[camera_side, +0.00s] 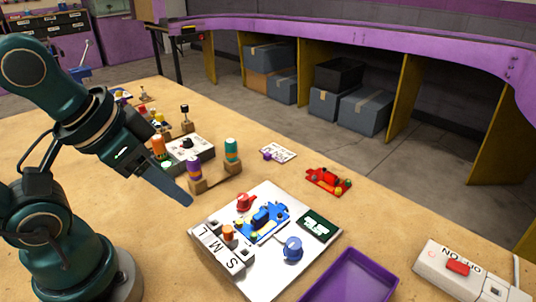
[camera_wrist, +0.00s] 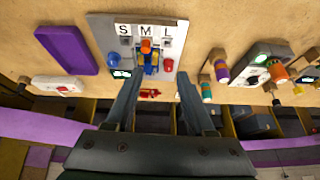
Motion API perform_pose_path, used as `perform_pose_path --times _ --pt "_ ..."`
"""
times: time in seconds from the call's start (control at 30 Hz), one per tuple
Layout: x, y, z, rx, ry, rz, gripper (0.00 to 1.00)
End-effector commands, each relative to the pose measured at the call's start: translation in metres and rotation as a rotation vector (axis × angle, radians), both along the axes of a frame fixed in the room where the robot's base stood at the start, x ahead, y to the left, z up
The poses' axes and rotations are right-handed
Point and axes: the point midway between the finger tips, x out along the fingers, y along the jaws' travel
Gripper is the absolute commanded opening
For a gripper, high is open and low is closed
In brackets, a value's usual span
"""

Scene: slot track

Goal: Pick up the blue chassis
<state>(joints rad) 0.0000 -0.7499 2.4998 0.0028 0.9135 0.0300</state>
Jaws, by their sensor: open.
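The blue chassis (camera_side: 265,220) lies on a white board (camera_side: 215,250) marked S, M and L, with small coloured parts on or against it. It also shows in the wrist view (camera_wrist: 150,62), just beyond the fingertips. Around it on the board are a red part (camera_side: 246,202), an orange part (camera_side: 228,234) near the letters, a blue round part (camera_side: 292,249) and a dark green panel (camera_side: 317,226). My gripper (camera_side: 188,202) is above the table, left of the board in the side view. In the wrist view its fingers (camera_wrist: 157,82) are apart with nothing held.
A red chassis (camera_side: 329,181) lies behind the board. A purple tray (camera_side: 350,280) is in front, and a white switch box (camera_side: 458,268) is at right. Coloured pegs on a wooden stand (camera_side: 215,183) rise close behind my gripper.

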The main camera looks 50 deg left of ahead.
Motion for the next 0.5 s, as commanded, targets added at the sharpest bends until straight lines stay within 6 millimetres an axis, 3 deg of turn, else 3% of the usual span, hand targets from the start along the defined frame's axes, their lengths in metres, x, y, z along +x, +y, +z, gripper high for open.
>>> perform_pose_path --times 0.27,0.5 --pt "0.006 0.03 0.021 0.277 0.124 -0.24 0.54" --pt "0.035 0.045 0.031 0.52 0.327 -0.503 0.54"
